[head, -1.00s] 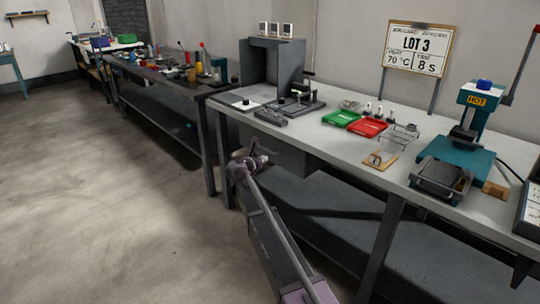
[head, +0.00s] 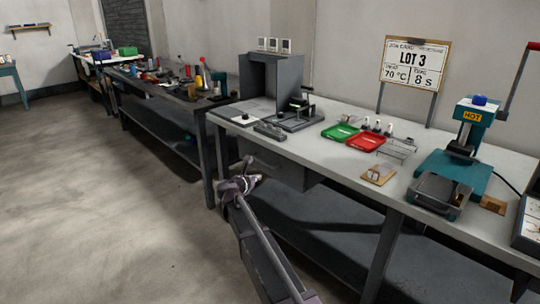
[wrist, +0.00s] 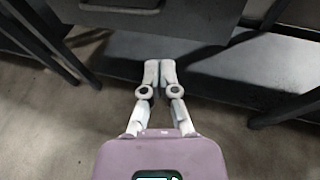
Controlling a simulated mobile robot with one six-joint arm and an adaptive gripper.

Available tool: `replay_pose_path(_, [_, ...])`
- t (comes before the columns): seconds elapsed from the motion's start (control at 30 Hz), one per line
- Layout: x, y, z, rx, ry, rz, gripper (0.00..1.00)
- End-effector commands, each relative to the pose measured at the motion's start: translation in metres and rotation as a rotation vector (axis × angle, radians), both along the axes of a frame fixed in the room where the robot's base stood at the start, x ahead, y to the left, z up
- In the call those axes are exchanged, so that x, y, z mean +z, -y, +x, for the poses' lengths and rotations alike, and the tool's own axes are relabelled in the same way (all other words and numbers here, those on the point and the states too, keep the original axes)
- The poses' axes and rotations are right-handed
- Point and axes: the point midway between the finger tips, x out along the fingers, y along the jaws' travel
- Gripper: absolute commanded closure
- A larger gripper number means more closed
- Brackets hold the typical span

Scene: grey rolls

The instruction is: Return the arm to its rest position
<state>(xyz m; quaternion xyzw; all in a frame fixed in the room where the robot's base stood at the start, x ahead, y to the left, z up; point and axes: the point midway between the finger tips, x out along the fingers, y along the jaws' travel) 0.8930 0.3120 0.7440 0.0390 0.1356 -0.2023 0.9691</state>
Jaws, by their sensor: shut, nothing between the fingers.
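My gripper (head: 246,172) is at the end of my arm, in front of the near workbench and below the level of its top. In the wrist view my gripper (wrist: 159,72) shows its two pale fingers with their tips together and nothing between them. Beyond the fingers, the wrist view shows the bench's dark lower shelf (wrist: 215,70) and the underside of a drawer box. No object is in my gripper.
The workbench (head: 330,109) holds a grey booth (head: 290,75), a green tray (head: 340,132), a red tray (head: 366,141) and a teal press (head: 470,140). A drawer box (head: 275,165) hangs under its top, close to my gripper. Open floor (head: 100,210) lies left.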

Motion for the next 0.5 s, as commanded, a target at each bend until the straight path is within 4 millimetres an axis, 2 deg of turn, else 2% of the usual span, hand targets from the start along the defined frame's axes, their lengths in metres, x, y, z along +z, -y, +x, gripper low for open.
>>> replay_pose_path(0.17, [-0.011,0.038,-0.014,-0.093,-0.005,0.135,1.00])
replay_pose_path(0.37, [-0.037,0.113,-0.049,-0.326,-0.004,0.446,1.00])
replay_pose_path(0.5, [-0.059,0.168,-0.085,-0.548,0.012,0.700,1.00])
